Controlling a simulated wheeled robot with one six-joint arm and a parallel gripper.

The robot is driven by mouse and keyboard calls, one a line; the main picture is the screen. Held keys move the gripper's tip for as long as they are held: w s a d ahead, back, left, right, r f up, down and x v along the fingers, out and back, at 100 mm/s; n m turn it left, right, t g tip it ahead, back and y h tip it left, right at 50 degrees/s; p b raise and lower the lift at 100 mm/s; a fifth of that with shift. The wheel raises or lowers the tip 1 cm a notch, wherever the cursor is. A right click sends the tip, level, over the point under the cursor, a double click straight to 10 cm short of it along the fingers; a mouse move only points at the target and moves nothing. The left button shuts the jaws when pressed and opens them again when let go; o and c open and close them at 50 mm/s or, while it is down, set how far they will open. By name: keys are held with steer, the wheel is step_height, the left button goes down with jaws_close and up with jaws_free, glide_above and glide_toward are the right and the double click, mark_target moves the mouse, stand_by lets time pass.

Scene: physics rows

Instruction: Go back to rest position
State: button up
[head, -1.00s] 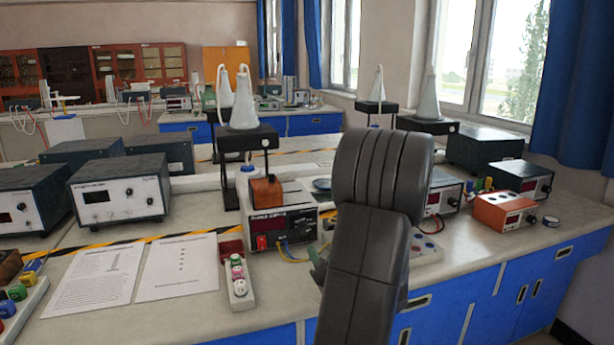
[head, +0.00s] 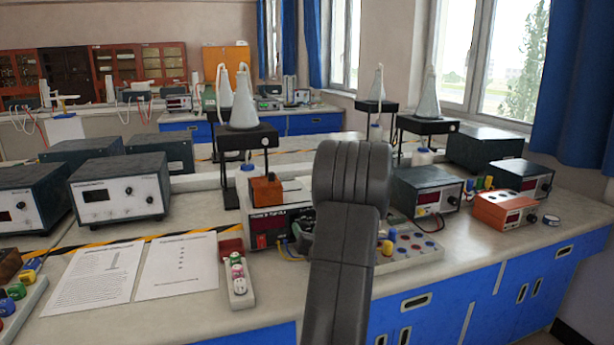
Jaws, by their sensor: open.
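My dark grey arm (head: 342,260) rises from the bottom edge, right of the middle, in the head view. Its rounded, ribbed joint is at the top, in front of the bench. I cannot make out my gripper; the arm links appear to hide it. No held object shows.
The lab bench (head: 205,318) fills the foreground. Close around my arm are a red-display power supply (head: 270,228), a socket board (head: 412,245) and a dark meter box (head: 427,190). Papers (head: 178,266) and a socket strip (head: 238,280) lie left. Flasks on stands (head: 243,105) rise behind.

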steer(key=n, duration=0.9)
steer(key=shift+r, duration=0.1)
steer(key=n+p, duration=0.2)
steer(key=n, duration=0.2)
steer(key=shift+s, duration=0.1)
steer(key=shift+s+d, duration=0.2)
steer(key=shift+s, duration=0.4)
